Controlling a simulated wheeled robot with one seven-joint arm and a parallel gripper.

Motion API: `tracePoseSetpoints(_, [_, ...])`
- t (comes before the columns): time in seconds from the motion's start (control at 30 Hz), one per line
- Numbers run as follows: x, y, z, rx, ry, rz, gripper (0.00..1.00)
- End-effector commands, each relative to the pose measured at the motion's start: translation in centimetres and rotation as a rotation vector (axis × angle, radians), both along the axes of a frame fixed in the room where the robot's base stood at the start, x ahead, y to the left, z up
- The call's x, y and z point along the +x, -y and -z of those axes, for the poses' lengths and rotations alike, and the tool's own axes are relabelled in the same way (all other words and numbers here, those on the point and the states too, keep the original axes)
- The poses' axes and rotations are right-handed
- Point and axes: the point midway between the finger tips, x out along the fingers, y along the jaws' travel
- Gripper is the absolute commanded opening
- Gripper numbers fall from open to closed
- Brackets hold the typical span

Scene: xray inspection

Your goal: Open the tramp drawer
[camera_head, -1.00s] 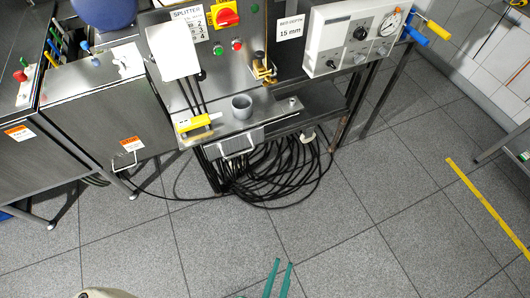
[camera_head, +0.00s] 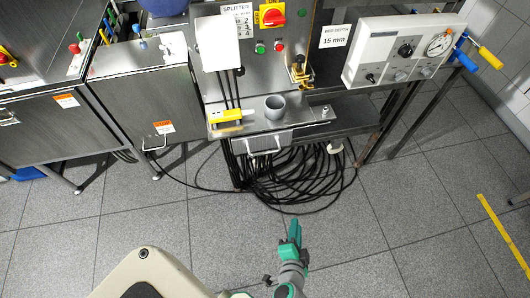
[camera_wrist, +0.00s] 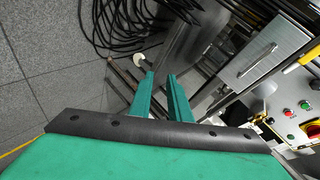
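A small steel drawer front with a pale bar handle sits under the splitter's shelf in the head view; I take it for the tramp drawer (camera_head: 263,140). It looks shut. No label on it is readable. In the wrist view its front and handle (camera_wrist: 258,60) show at the upper right, beyond my fingers. My gripper (camera_head: 295,230) has green fingers and is over the floor, in front of the drawer and apart from it. In the wrist view the fingers (camera_wrist: 160,92) stand apart with nothing between them.
A coil of black cables (camera_head: 290,178) lies on the floor below the drawer. A grey cup (camera_head: 275,107) and a yellow-handled item (camera_head: 225,115) are on the shelf above. A steel cabinet (camera_head: 135,95) stands left, a white gauge box (camera_head: 400,50) right. The front floor is clear.

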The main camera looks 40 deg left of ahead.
Motion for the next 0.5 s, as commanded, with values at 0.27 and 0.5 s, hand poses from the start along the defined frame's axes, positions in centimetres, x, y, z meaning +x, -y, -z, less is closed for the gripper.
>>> tracePoseSetpoints(0.27, [7.0, -7.7, -3.8, 0.363, -0.122, -0.238, 0.17])
tracePoseSetpoints(0.5, [9.4, -11.8, -9.5, 0.556, -0.192, -0.470, 0.17])
